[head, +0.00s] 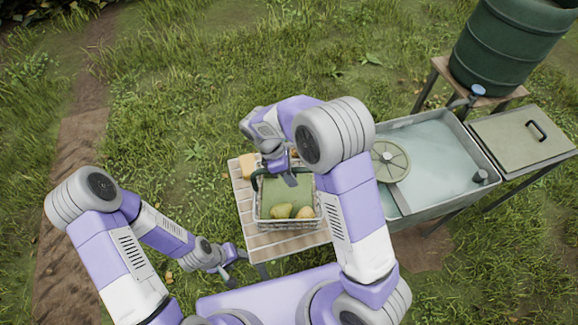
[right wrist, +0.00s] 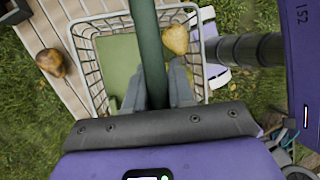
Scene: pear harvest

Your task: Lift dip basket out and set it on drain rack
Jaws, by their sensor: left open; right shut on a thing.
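The dip basket (head: 261,213) is a wire basket with a green floor and a dark green handle (right wrist: 148,50). It is over the slatted wooden drain rack (head: 245,215); I cannot tell if it touches the slats. Pears (head: 282,211) lie at its near side, and one pear (right wrist: 175,40) shows in the right wrist view. My right gripper (head: 288,178) is shut on the handle, its fingers on both sides of it in the wrist view (right wrist: 155,88). My left gripper (head: 230,264) is open and empty, low beside the rack's near left corner.
A metal tank of water (head: 440,150) with a round disc (head: 389,160) stands right of the rack. A green barrel (head: 510,45) and a panel with a handle (head: 525,135) are beyond it. A brownish pear (right wrist: 52,62) lies on the slats outside the basket. Grass surrounds everything.

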